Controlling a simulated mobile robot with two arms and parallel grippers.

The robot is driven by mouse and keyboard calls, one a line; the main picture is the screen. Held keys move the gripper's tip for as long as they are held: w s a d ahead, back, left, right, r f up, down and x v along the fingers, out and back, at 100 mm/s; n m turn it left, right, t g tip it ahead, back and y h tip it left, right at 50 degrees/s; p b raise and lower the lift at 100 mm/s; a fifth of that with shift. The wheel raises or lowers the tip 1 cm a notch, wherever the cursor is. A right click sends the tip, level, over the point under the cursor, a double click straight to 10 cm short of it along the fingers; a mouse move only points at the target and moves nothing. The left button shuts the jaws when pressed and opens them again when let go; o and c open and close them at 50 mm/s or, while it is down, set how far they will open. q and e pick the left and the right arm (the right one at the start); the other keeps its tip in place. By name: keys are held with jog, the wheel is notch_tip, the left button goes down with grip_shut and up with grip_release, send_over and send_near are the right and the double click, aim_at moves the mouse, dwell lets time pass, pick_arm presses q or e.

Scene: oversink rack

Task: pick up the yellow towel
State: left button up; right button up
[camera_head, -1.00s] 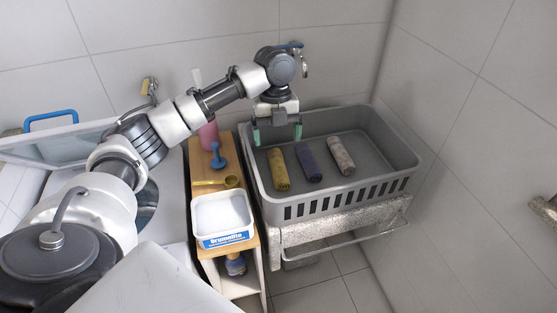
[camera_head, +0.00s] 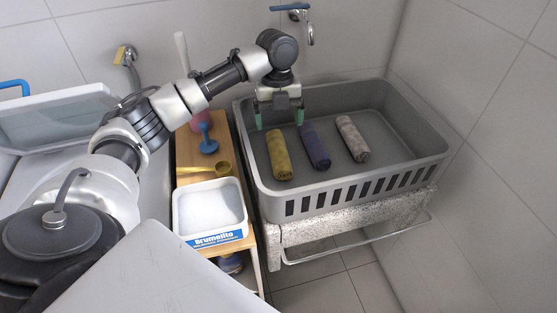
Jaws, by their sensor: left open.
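The yellow towel (camera_head: 279,156) is rolled up and lies in the grey basket (camera_head: 345,185), at the left of a row of three rolled towels. My left gripper (camera_head: 279,118) points down with its green fingertips apart, open and empty. In the picture it is just above the far end of the yellow towel. Its exact height over the towel is hard to tell. My right gripper is not in view.
A purple towel (camera_head: 315,146) and a beige towel (camera_head: 352,139) lie right of the yellow one. The basket's walls surround them. A tap (camera_head: 290,8) is on the wall behind.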

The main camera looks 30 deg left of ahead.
aim_at(278, 147)
pick_arm(q)
jog(key=f, duration=0.4)
jog(key=shift+s+d+f, duration=0.2)
jog(key=shift+s+f, duration=0.15)
jog(key=shift+s+f+p, duration=0.1)
jog(key=shift+f+p, duration=0.6)
jog(key=shift+f, duration=2.35)
jog(key=c, duration=1)
